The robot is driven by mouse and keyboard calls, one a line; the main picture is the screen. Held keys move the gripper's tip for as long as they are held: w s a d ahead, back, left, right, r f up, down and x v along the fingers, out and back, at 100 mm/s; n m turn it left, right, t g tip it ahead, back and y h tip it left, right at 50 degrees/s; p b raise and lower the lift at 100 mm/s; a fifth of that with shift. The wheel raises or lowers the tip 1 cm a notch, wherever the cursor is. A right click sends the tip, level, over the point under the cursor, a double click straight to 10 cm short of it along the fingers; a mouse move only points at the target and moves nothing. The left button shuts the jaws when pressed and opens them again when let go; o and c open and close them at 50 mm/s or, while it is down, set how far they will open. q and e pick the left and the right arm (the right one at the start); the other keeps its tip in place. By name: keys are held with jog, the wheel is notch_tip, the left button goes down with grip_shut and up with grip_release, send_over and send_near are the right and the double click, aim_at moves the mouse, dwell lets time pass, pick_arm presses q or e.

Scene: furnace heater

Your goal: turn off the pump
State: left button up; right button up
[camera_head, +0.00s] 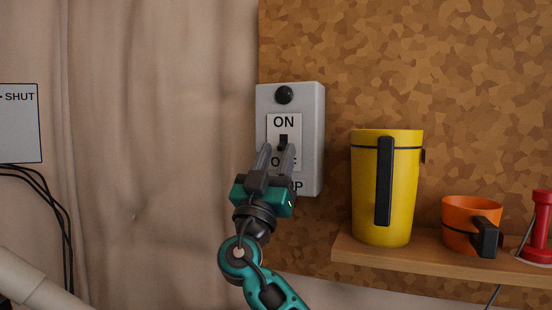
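The pump switch box (311,130) is a light grey box on the wall, with a dark round knob or lamp (284,95) at its top. Its white plate reads ON above a small black toggle (283,141); the lower lettering is partly covered by my gripper. My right gripper (276,150) is in front of the lower half of the plate, its two grey fingers pointing up. The fingers are apart with a gap between them, and the toggle shows just above and between the tips. I cannot tell whether they touch it. My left gripper is not in view.
A wooden shelf (400,257) at the right holds a yellow tumbler (400,190), an orange mug (462,218) and a red object (540,225). A panel marked SHUT (18,125) with black cables is at the far left.

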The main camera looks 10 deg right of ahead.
jog(key=v, duration=1.3)
